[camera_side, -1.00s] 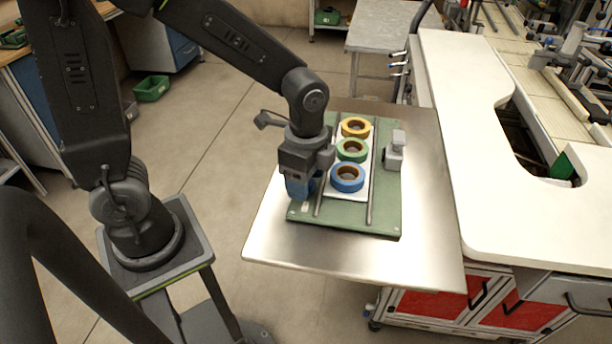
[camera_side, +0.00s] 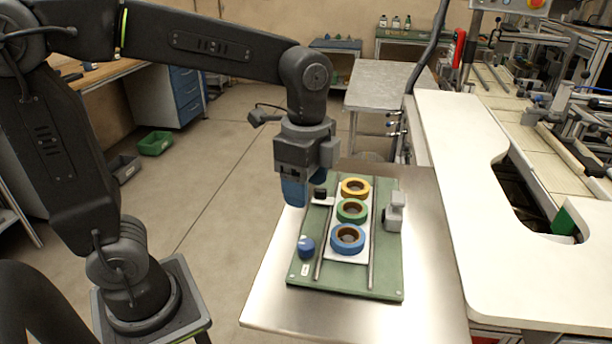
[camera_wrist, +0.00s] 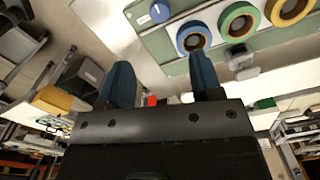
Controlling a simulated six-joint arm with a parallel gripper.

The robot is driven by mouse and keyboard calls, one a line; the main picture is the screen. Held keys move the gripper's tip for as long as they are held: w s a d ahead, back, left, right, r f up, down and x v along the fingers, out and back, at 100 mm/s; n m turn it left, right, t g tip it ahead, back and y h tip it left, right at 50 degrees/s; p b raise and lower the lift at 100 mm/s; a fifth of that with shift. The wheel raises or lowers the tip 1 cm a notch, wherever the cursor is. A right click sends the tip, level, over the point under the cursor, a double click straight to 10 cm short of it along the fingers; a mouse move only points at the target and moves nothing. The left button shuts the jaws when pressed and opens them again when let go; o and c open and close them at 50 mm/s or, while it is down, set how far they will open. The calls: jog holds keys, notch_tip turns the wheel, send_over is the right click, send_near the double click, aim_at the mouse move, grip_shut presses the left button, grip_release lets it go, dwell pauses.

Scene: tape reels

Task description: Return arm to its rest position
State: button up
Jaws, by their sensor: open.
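My gripper (camera_side: 305,192) has blue fingers and hangs above the left edge of the green board, clear of the reels. In the wrist view my gripper (camera_wrist: 162,84) shows its two fingers spread apart with nothing between them. A yellow tape reel (camera_side: 346,193), a green tape reel (camera_side: 342,214) and a blue tape reel (camera_side: 337,243) lie flat in a row on a white strip. The blue reel (camera_wrist: 182,37), green reel (camera_wrist: 226,22) and yellow reel (camera_wrist: 275,18) also show in the wrist view.
The green board (camera_side: 385,277) lies on a metal table (camera_side: 425,260). It carries two rails, a blue knob (camera_side: 306,247) and a grey block (camera_side: 394,212) at right. A white worktop (camera_side: 470,215) stands to the right. Open floor (camera_side: 225,150) lies to the left.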

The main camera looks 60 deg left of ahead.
jog(key=shift+r, duration=0.5)
jog(key=shift+s, duration=0.1)
jog(key=s+a+f+n+t, duration=0.1)
jog(key=s+a+n+t, duration=0.3)
jog(key=s+n, duration=0.4)
jog(key=shift+s+a+n+t, duration=0.15)
jog(key=shift+n+t, duration=0.65)
jog(key=shift+n, duration=1.3)
